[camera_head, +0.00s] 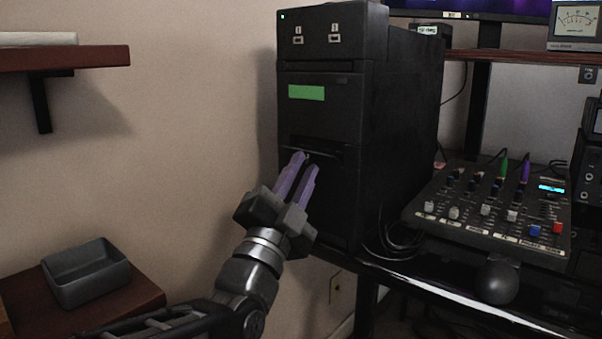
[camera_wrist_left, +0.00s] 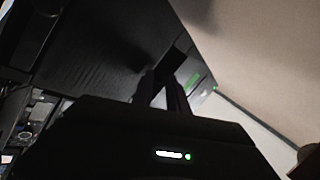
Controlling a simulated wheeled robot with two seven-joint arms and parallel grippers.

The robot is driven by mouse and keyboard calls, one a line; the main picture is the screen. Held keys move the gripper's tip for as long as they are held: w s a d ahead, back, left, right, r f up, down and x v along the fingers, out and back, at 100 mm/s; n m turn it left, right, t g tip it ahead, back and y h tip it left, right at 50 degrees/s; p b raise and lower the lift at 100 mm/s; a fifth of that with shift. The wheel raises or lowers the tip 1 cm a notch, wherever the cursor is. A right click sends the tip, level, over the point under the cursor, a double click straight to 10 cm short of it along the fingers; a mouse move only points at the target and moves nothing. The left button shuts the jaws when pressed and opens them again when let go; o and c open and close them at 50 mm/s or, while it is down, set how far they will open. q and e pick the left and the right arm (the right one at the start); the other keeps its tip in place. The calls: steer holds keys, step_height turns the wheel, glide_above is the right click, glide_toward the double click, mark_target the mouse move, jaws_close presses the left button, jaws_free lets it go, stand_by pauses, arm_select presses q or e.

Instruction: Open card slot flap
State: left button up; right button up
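A tall black tower case (camera_head: 405,125) stands on the desk, with a green label (camera_head: 306,92) on its front. Below the label is a dark card slot with a flap (camera_head: 316,146); its exact angle is hard to tell. My left gripper (camera_head: 305,162) is at the slot, its two purple fingers slightly apart and pointing up at the flap's lower edge. The fingertips are at or very near the flap; contact cannot be made out. In the left wrist view the dark fingers (camera_wrist_left: 163,92) reach toward the tower front, with a gap between them. My right gripper is not in view.
A mixer (camera_head: 490,212) with knobs and faders stands right of the tower, with cables between. A grey tray (camera_head: 85,272) sits on a low wooden surface at lower left. A wall shelf (camera_head: 65,57) is at upper left. The space left of the tower is free.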

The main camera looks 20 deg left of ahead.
arm_select(q)
jaws_close()
steer(key=t, duration=0.1)
steer(key=f+n+t+y, duration=0.1)
steer(key=shift+w+n+t, duration=0.15)
steer(key=shift+n+t, duration=0.15)
steer(key=shift+t, duration=0.1)
stand_by(0.4)
steer(key=shift+o, duration=1.9)
jaws_free()
steer(key=shift+d+f, duration=0.1)
